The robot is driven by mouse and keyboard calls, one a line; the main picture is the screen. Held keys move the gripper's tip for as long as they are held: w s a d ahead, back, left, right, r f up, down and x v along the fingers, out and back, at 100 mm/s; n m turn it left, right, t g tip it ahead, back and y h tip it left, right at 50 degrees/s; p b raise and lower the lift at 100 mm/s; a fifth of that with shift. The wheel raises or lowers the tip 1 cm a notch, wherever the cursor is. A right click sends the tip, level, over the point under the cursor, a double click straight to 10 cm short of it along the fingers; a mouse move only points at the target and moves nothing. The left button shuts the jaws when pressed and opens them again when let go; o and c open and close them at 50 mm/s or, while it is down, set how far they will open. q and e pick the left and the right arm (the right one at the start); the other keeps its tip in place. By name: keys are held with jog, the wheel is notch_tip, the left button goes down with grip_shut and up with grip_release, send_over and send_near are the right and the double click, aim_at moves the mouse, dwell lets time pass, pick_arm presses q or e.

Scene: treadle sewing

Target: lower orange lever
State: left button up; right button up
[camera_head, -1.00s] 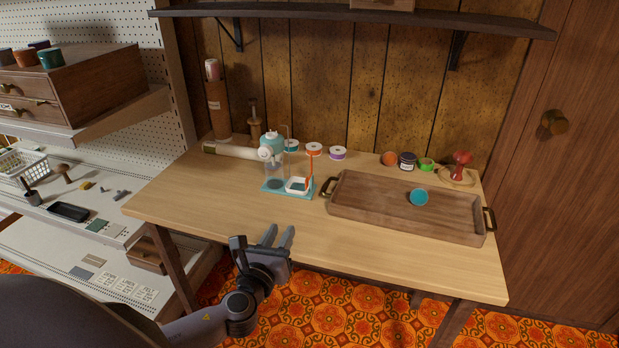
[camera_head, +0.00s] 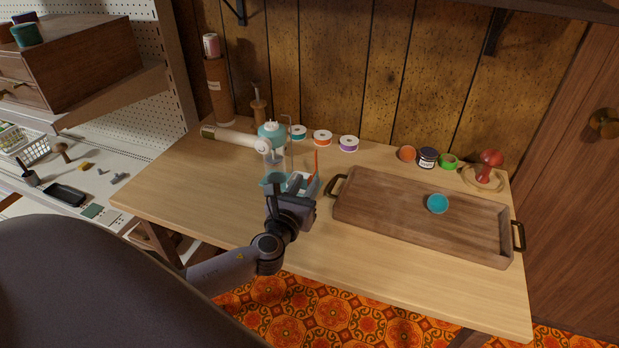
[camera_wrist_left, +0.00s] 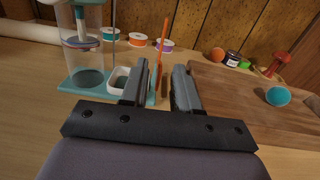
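The orange lever (camera_head: 316,162) stands upright at the right side of a small teal device (camera_head: 272,138) on the wooden table. It also shows in the left wrist view (camera_wrist_left: 162,42), rising just beyond and between my fingers. The device has a clear cylinder (camera_wrist_left: 84,50), a teal base (camera_wrist_left: 72,84) and a white square cup (camera_wrist_left: 118,80). My left gripper (camera_head: 290,184) is open and empty in front of the device, and its fingers (camera_wrist_left: 158,88) point toward the lever without closing on it. Part of the base is hidden behind the gripper. My right gripper is not in view.
A wooden tray (camera_head: 390,222) holding a teal round item (camera_head: 437,204) lies to the right. Several ribbon spools (camera_head: 322,138) line the back. A pale roll (camera_head: 232,138) lies left of the device. The table's front left is clear.

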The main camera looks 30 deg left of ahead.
pick_arm(q)
jog(key=shift+x, duration=1.4)
grip_shut()
